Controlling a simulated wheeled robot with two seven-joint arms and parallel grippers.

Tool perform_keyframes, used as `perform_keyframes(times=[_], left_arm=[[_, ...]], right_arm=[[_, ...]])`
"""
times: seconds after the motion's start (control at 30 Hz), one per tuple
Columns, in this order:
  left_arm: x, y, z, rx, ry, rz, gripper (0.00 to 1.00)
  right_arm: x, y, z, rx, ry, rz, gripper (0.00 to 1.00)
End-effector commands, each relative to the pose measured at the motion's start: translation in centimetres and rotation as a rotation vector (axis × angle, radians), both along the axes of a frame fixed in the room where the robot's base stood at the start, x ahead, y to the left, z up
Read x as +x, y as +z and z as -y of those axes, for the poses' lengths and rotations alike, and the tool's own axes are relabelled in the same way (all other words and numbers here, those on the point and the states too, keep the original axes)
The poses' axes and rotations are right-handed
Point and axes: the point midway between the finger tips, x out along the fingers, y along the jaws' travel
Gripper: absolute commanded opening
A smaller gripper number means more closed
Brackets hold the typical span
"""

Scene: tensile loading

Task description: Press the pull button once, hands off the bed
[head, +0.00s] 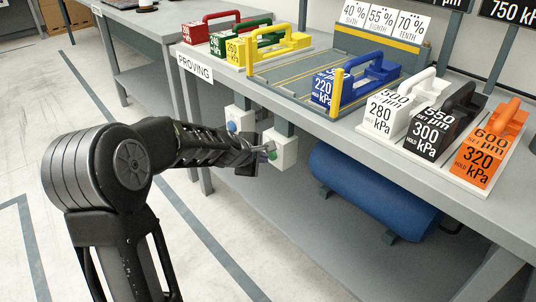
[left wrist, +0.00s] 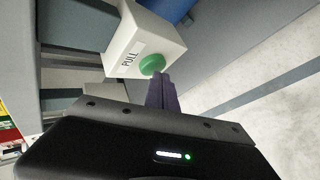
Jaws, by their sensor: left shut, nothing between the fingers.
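The pull button is a green dome on a white box (head: 286,150) below the bench's front edge. In the left wrist view the green button (left wrist: 152,65) sits on the box face beside the printed word PULL. My left gripper (head: 268,149) is shut and empty, its fingertips right at the green button in the head view. In the left wrist view the closed fingers (left wrist: 160,92) end just below the button; I cannot tell whether they touch it. The bed (head: 262,72), a grey plate with yellow lines, holds a blue 220 kPa block (head: 322,90). My right gripper is not in view.
A second white box with a blue button (head: 231,126) is left of the pull box. A blue tank (head: 370,190) lies under the bench. White, black and orange blocks (head: 486,145) stand at the right; red, green and yellow ones (head: 233,48) stand at the left.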

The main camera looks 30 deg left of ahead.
Motion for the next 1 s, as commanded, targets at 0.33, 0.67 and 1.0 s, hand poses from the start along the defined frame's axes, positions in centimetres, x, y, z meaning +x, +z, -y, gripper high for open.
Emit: perform_keyframes(times=[0.33,0.67,1.0], left_arm=[[0.0,0.0,0.1,-0.001,-0.001,0.000,0.00],[0.3,0.0,0.1,-0.001,-0.001,0.000,0.00],[-0.7,-0.1,-0.1,-0.001,-0.001,0.001,0.00]], right_arm=[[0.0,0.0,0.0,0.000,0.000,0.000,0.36],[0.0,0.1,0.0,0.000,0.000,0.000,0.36],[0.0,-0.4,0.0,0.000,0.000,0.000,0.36]])
